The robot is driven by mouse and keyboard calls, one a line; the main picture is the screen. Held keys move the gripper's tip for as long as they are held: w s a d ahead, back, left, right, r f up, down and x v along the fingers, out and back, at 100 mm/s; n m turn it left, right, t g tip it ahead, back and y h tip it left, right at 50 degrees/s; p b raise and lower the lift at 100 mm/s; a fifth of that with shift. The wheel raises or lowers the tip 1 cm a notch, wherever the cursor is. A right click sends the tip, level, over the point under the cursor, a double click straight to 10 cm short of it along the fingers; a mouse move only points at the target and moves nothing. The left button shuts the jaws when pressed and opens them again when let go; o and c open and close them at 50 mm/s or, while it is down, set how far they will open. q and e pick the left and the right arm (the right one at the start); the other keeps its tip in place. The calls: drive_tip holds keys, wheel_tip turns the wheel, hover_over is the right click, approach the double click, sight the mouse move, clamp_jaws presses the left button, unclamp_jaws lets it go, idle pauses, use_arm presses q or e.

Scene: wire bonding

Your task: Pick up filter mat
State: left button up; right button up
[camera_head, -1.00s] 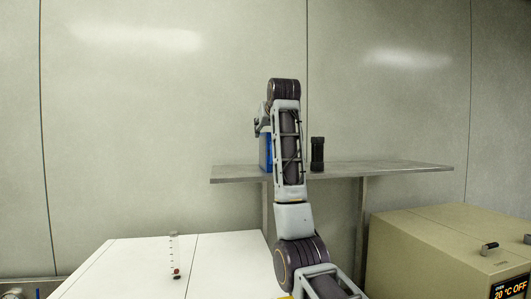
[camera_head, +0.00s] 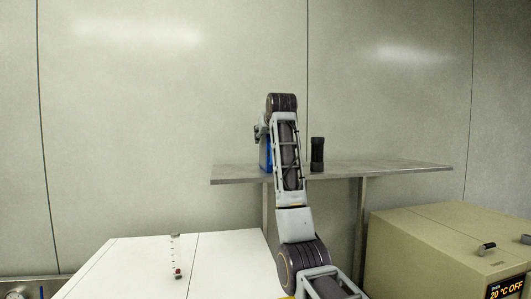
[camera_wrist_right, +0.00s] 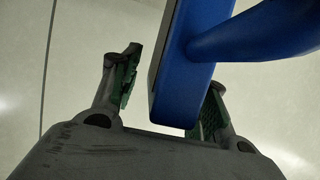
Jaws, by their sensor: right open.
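A blue object (camera_head: 265,153) stands on the metal shelf at the back, partly hidden behind my right arm in the head view. In the right wrist view the blue object (camera_wrist_right: 183,88) has a flat block with a dark side and a thick curved blue bar. I cannot tell whether it is the filter mat; nothing else clearly looks like one. My right gripper (camera_wrist_right: 175,68) is open, with its green-padded fingers on either side of the blue block. The left finger is apart from it; contact at the right finger is hidden. My left gripper is not in view.
A black cylinder (camera_head: 317,155) stands on the shelf (camera_head: 395,168), right of my arm. A white surface (camera_head: 130,270) with a small clear tube (camera_head: 176,257) is at front left. A beige oven (camera_head: 430,245) stands at right. The shelf's right part is clear.

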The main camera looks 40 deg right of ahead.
clamp_jaws()
idle(0.3)
drive_tip(key=shift+r, duration=5)
